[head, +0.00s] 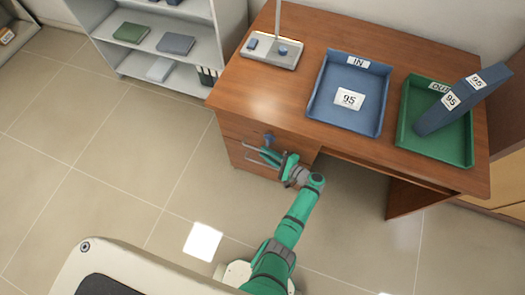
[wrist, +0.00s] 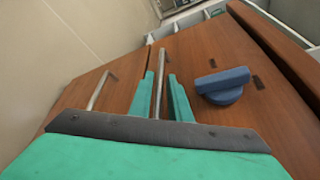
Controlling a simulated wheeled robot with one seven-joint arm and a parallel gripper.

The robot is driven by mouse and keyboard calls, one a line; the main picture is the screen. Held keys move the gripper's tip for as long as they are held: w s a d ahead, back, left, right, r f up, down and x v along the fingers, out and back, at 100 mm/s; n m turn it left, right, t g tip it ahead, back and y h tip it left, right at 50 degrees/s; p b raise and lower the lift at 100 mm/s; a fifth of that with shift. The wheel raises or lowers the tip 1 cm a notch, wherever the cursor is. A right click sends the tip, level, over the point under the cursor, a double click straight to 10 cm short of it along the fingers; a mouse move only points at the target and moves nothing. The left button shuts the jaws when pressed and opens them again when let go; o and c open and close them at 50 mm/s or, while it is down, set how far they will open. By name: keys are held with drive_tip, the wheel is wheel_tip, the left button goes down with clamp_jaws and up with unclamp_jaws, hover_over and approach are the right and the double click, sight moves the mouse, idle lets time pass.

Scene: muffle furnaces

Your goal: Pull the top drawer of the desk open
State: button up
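The wooden desk (head: 300,95) has a stack of drawers under its left end. The top drawer's front (wrist: 205,45) appears shut, flush with the desk. Its grey bar handle (wrist: 162,62) runs between the two green fingers of my gripper (wrist: 161,85), with a small gap on each side. My gripper also shows in the head view (head: 271,156), at the drawer fronts, where it hides part of the handle. The fingers are open around the bar. A blue knob (wrist: 222,85) sits on the front beside the right finger; it also shows in the head view (head: 268,138).
A lower drawer's bar handle (wrist: 100,91) lies left of my fingers. On the desk are a blue tray (head: 318,105), a green tray (head: 405,130) with a blue binder (head: 440,110), and a lamp base (head: 270,55). A grey shelf (head: 150,40) stands behind. Floor left of the desk is clear.

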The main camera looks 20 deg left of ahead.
drive_tip(key=shift+x, duration=1.15)
drive_tip(key=shift+w, duration=0.1)
clamp_jaws()
